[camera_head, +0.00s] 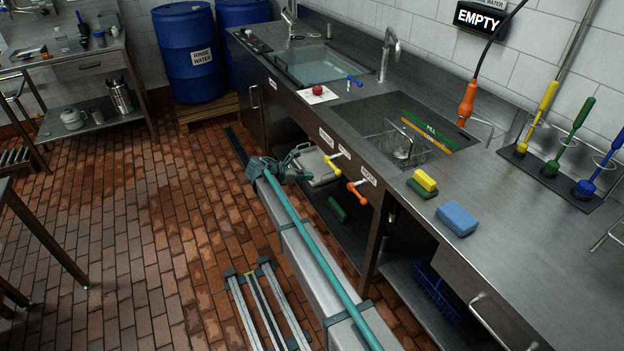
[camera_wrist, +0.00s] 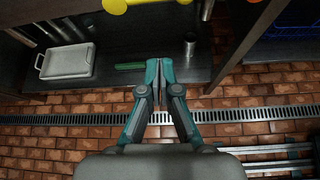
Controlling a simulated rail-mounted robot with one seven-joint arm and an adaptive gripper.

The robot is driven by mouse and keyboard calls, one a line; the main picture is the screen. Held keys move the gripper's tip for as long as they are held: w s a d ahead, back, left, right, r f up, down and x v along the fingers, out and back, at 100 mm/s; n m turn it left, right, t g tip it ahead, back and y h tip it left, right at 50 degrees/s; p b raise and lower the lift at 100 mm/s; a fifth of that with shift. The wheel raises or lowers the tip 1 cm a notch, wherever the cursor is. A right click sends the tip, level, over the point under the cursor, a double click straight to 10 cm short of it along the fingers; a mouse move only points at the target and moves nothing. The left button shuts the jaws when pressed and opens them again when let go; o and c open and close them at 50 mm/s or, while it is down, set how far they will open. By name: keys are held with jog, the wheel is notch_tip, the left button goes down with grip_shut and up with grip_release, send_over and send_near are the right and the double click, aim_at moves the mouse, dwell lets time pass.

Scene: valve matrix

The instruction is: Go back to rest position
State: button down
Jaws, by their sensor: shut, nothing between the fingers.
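My gripper (camera_head: 297,160) is low in front of the sink counter, beside the open under-counter shelf, with my teal arm reaching back toward the bottom of the head view. In the wrist view my gripper (camera_wrist: 160,64) has its teal fingers together with nothing between them. The yellow valve handle (camera_head: 332,164) and the orange valve handle (camera_head: 357,190) are on the counter front, to the right of my gripper and apart from it. Part of a yellow handle (camera_wrist: 116,5) also shows at the top of the wrist view.
A grey tray (camera_wrist: 66,62), a green item (camera_wrist: 130,66) and a metal cylinder (camera_wrist: 190,46) are around the lower shelf. Blue barrels (camera_head: 186,45) stand on a pallet behind. The counter (camera_head: 500,200) carries sponges and brushes. The brick floor (camera_head: 130,220) at left is mostly clear.

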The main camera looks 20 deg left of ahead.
dwell(0.5)
jog(key=s+d+f+m+g+y, duration=0.2)
jog(key=s+d+f+m+g, duration=0.45)
jog(key=s+d+f, duration=0.75)
jog(key=s+d+f+m+g+y, duration=0.2)
jog(key=s+d+f+m+g, duration=0.1)
jog(key=s+d+f+m, duration=1)
jog(key=s+d+f+m+g+y, duration=0.1)
jog(key=s+d+m+g, duration=0.1)
jog(key=s+d, duration=0.6)
jog(key=s+d+f+m+g+y, duration=0.1)
jog(key=s+d, duration=0.7)
jog(key=s, duration=0.8)
jog(key=s+d+m+g+y, duration=0.1)
jog(key=s+d+m+g, duration=0.2)
jog(key=s+d, duration=0.6)
jog(key=s+m, duration=0.1)
jog(key=s, duration=0.2)
jog(key=shift+s+f+y, duration=0.35)
jog(key=shift+f+y, duration=0.05)
jog(key=shift+m+g, duration=0.25)
